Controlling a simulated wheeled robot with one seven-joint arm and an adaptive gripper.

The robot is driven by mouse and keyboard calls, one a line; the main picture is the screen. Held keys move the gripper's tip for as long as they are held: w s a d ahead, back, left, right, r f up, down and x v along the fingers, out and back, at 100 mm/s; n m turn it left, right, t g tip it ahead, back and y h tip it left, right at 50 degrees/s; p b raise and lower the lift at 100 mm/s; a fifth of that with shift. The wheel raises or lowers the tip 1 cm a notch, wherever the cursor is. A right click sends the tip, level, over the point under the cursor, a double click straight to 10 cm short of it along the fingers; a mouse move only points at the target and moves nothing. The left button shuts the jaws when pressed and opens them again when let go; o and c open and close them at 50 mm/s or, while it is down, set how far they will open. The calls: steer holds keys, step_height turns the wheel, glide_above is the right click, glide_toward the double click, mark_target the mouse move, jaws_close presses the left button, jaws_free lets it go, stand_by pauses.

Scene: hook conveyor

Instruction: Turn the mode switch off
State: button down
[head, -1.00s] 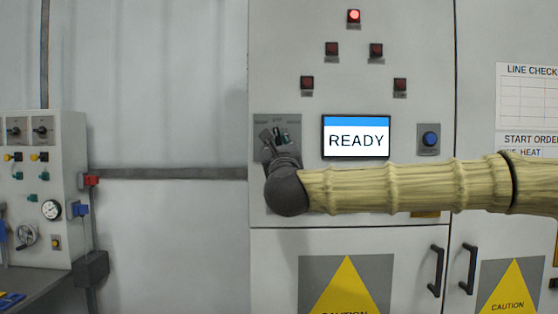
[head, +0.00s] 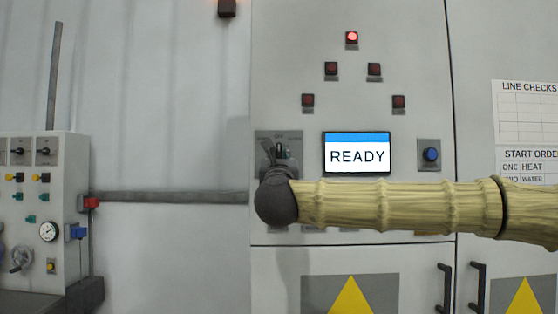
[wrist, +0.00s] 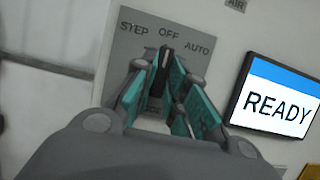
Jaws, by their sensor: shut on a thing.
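The mode switch's grey plate (wrist: 128,50) on the cabinet front carries the labels STEP, OFF and AUTO in the wrist view. The dark switch handle (wrist: 160,72) stands between the teal finger pads of my gripper (wrist: 167,68). My gripper is shut on it. The handle's upper end lies below the word OFF and seems to point roughly at it; the pads hide much of the handle, so its exact angle is unclear. In the head view my gripper (head: 280,152) is in front of the plate (head: 262,142), and my wrist covers its lower part.
A screen (head: 357,153) reading READY and a blue button (head: 431,154) are right of the switch. A red lamp (head: 351,38) is lit above; several others are dark. A control panel (head: 62,175) stands at left. Cabinet handles (head: 444,290) are below.

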steer(key=c, duration=1.4)
jaws_free()
steer(key=shift+c, duration=0.2)
steer(key=shift+s, duration=0.1)
steer(key=v, duration=1.1)
steer(key=shift+s+f, duration=0.25)
steer(key=shift+s, duration=0.1)
steer(key=shift+f, duration=0.1)
